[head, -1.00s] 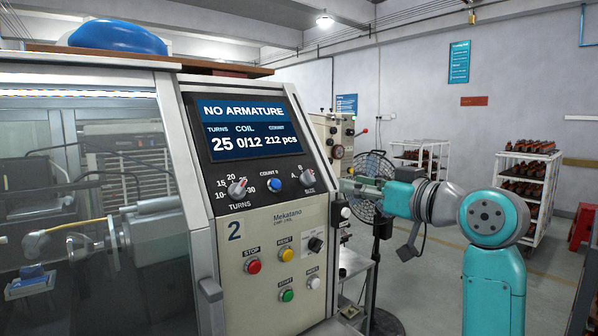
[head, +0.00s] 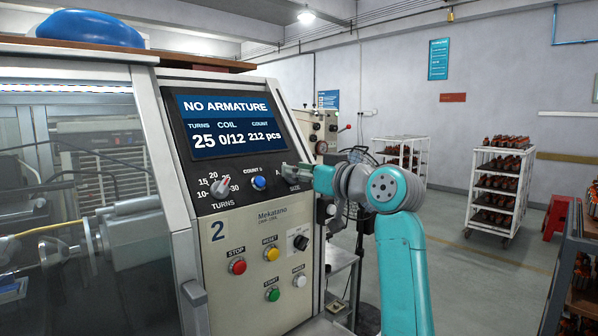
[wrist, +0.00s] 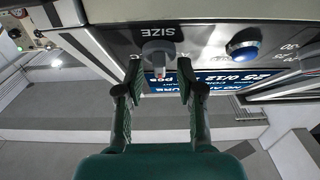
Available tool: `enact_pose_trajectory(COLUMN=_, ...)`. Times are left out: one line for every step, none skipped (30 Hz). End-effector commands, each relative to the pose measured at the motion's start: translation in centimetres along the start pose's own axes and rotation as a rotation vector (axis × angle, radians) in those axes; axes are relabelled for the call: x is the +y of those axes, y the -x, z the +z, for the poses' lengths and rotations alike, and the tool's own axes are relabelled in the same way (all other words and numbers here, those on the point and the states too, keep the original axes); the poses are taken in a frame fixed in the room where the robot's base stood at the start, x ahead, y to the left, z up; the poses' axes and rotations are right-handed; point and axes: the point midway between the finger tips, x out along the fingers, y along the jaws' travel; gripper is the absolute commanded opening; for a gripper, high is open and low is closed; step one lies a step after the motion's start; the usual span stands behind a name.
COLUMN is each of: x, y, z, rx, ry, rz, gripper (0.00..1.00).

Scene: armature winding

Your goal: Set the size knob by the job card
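The size knob (wrist: 158,52) is a grey dial under the SIZE label in the wrist view. My gripper (wrist: 159,75) is open, with one finger on each side of the knob, close to the panel. I cannot tell whether the fingertips touch it. The screen (head: 227,124) reads NO ARMATURE, turns 25, coil 0/12, count 212 pcs. I cannot make out a job card.
The turns knob (head: 221,188) and blue count button (head: 259,182) sit left of the size knob. The blue button (wrist: 242,44) is also close beside my finger in the wrist view. Below are stop (head: 238,266), reset, start and a black selector. A cart (head: 499,185) stands behind at right.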

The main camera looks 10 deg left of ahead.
Motion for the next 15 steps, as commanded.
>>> enact_pose_trajectory(x=0.0, y=-0.17, z=0.01, rx=0.0, ry=0.0, rz=0.0, gripper=0.38)
enact_pose_trajectory(x=0.0, y=-0.22, z=0.02, rx=0.0, ry=0.0, rz=0.0, gripper=0.38)
enact_pose_trajectory(x=0.01, y=-0.25, z=0.03, rx=-0.001, ry=0.0, rz=0.0, gripper=0.38)
enact_pose_trajectory(x=0.02, y=-0.27, z=0.03, rx=-0.001, ry=0.0, rz=0.0, gripper=0.38)
enact_pose_trajectory(x=0.02, y=-0.26, z=0.03, rx=-0.001, ry=0.0, rz=0.0, gripper=0.38)
enact_pose_trajectory(x=0.02, y=-0.26, z=0.03, rx=-0.001, ry=0.0, rz=0.0, gripper=0.38)
enact_pose_trajectory(x=0.02, y=-0.25, z=0.03, rx=-0.001, ry=0.0, rz=0.0, gripper=0.38)
enact_pose_trajectory(x=0.02, y=-0.25, z=0.03, rx=-0.001, ry=0.0, rz=0.0, gripper=0.38)
enact_pose_trajectory(x=0.02, y=-0.24, z=0.03, rx=-0.001, ry=0.0, rz=0.0, gripper=0.38)
enact_pose_trajectory(x=0.02, y=-0.24, z=0.03, rx=-0.001, ry=0.0, rz=0.0, gripper=0.3)
enact_pose_trajectory(x=0.02, y=-0.23, z=0.03, rx=-0.001, ry=0.0, rz=0.001, gripper=0.23)
enact_pose_trajectory(x=0.03, y=-0.23, z=0.03, rx=-0.001, ry=0.0, rz=0.001, gripper=0.13)
enact_pose_trajectory(x=0.02, y=-0.23, z=0.03, rx=-0.001, ry=0.0, rz=0.0, gripper=0.05)
enact_pose_trajectory(x=0.03, y=-0.23, z=0.03, rx=-0.001, ry=0.0, rz=0.0, gripper=0.0)
enact_pose_trajectory(x=0.03, y=-0.23, z=0.03, rx=-0.001, ry=0.0, rz=0.0, gripper=0.0)
